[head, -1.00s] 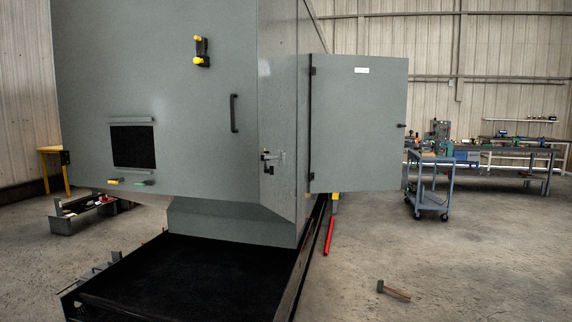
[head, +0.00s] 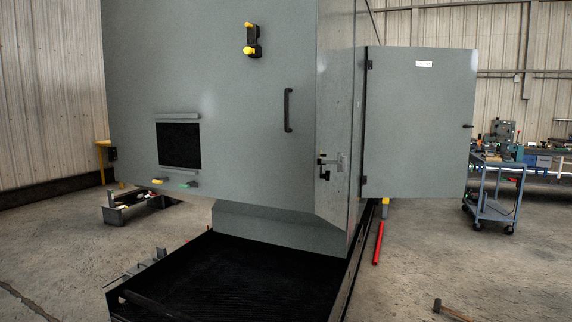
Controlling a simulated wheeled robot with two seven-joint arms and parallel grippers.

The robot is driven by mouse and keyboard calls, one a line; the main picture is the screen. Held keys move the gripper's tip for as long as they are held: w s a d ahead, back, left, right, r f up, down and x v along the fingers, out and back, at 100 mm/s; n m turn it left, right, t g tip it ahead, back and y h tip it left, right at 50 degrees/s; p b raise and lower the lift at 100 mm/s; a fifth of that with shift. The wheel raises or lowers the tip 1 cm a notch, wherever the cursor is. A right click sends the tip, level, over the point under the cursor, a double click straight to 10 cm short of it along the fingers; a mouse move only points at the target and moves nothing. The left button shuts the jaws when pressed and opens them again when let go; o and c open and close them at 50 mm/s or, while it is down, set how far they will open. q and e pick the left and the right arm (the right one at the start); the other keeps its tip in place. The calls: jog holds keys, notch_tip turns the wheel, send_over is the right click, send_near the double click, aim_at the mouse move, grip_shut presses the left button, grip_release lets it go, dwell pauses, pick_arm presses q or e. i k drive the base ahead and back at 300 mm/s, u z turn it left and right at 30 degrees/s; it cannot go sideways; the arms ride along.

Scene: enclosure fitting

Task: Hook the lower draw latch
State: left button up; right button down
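A draw latch (head: 328,163) sits low on the corner edge of the large grey enclosure (head: 255,100). It is small in the view, and I cannot tell whether its hook is engaged. A black and yellow fitting (head: 250,40) is mounted higher on the front face. A black bar handle (head: 288,110) stands between them, left of the corner. Neither of my grippers shows in the head view.
A grey door (head: 415,120) stands open on the right side. A black tray (head: 230,275) lies below the enclosure. A red bar (head: 378,243) and a hammer (head: 452,311) lie on the floor at right. A blue cart (head: 492,195) stands farther right.

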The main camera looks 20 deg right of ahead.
aim_at(341, 162)
jog(key=u, duration=0.1)
jog(key=i, duration=1.05)
jog(key=z, duration=0.35)
